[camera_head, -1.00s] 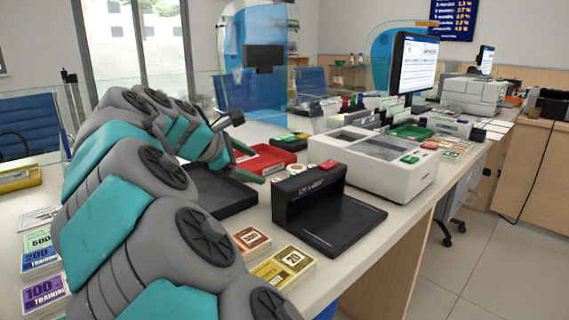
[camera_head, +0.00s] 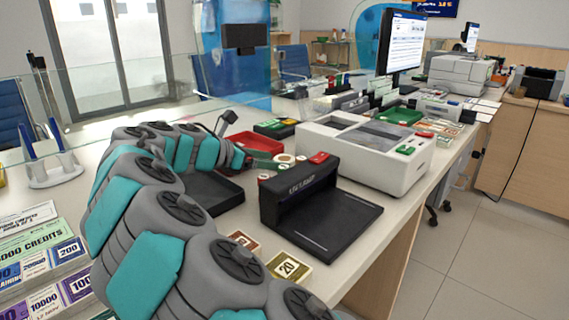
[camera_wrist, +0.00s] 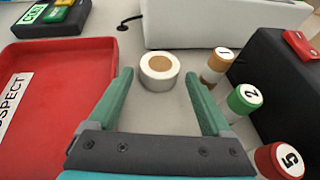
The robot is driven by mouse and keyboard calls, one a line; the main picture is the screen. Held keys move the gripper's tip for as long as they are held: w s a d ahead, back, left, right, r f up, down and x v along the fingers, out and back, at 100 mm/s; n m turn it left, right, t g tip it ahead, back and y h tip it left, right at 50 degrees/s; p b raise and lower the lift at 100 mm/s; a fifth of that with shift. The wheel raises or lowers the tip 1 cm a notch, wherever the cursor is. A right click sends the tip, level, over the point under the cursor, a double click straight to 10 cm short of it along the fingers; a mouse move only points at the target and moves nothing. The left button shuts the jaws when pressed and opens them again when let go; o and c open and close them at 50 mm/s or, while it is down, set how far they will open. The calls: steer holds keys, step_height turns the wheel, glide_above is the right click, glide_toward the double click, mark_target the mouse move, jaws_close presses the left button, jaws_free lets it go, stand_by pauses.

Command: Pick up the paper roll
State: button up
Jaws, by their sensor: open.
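The paper roll (camera_wrist: 159,72) is a short white cylinder standing upright with a tan core. It stands on the light counter in the upper middle of the wrist view. My gripper (camera_wrist: 157,78) is open, its two green fingers pointing toward the roll. The roll shows just ahead of and between the fingertips, with no clear contact. In the head view the roll (camera_head: 285,158) is small, close to the right of my gripper (camera_head: 243,157).
A red tray (camera_wrist: 50,118) lies left of my gripper. Coin rolls marked 1 (camera_wrist: 217,66), 2 (camera_wrist: 243,99) and 5 (camera_wrist: 279,160) stand on the right, beside a black device (camera_wrist: 285,75). A white machine (camera_wrist: 225,22) stands behind the roll.

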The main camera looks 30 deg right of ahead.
mark_target(278, 160)
steer(key=x, duration=0.4)
steer(key=shift+d, duration=0.2)
steer(key=shift+c, duration=0.4)
steer(key=c, duration=1.1)
